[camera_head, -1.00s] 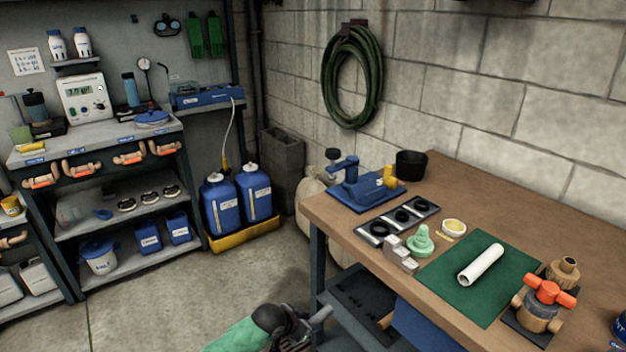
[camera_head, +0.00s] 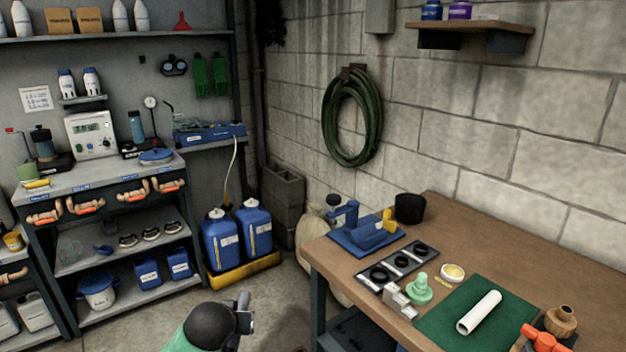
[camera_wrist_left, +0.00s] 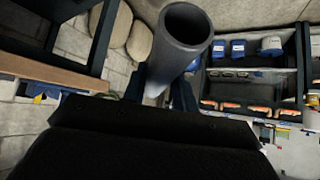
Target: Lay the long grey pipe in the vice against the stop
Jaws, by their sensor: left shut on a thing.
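A grey hollow pipe (camera_wrist_left: 180,52) stands out between the fingers of my left gripper (camera_wrist_left: 166,95) in the left wrist view. The gripper is shut on it, and the pipe's open end faces the camera. In the head view only part of my left arm shows at the bottom, away from the bench; I cannot make out the whole pipe there. The blue vice (camera_head: 352,239) sits on the bench's far left corner, with a yellow piece (camera_head: 389,222) at its right; I cannot tell whether this is the stop. My right gripper is not in view.
The wooden bench (camera_head: 480,245) carries a black cup (camera_head: 409,208), a tray of black rings (camera_head: 398,262), a green fitting (camera_head: 419,289) and a white pipe (camera_head: 479,312) on a green mat (camera_head: 448,330).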

